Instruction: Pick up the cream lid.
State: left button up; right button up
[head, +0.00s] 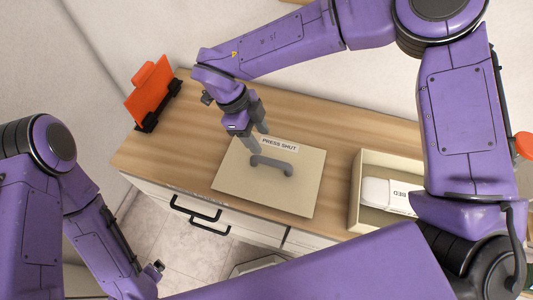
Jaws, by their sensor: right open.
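The cream lid (301,190) is a flat square panel on the wooden counter, in the middle of the head view. It has a grey bar handle (272,164) and a label reading "PRESS SHUT" along its far side. My right gripper (259,140) is open, with its fingers pointing down by the lid's far left part, close to the left end of the handle. I cannot tell whether a fingertip touches the lid or handle. Nothing is between the fingers.
A cream open box (356,192) with a white item marked "BED" (388,195) stands right of the lid, partly behind my right arm. An orange panel in a black stand (150,95) is at the counter's left end. Drawers with black handles (195,208) face the front.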

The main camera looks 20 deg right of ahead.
aim_at(271, 160)
jog(key=p+x, duration=0.1)
jog(key=x, duration=0.2)
jog(key=p+x, duration=0.1)
jog(key=x, duration=0.2)
jog(key=s+p+x, duration=0.1)
jog(key=x, duration=0.2)
jog(key=shift+s+a, duration=0.15)
jog(key=shift+s+f, duration=0.1)
jog(key=shift+f, duration=0.15)
grip_shut()
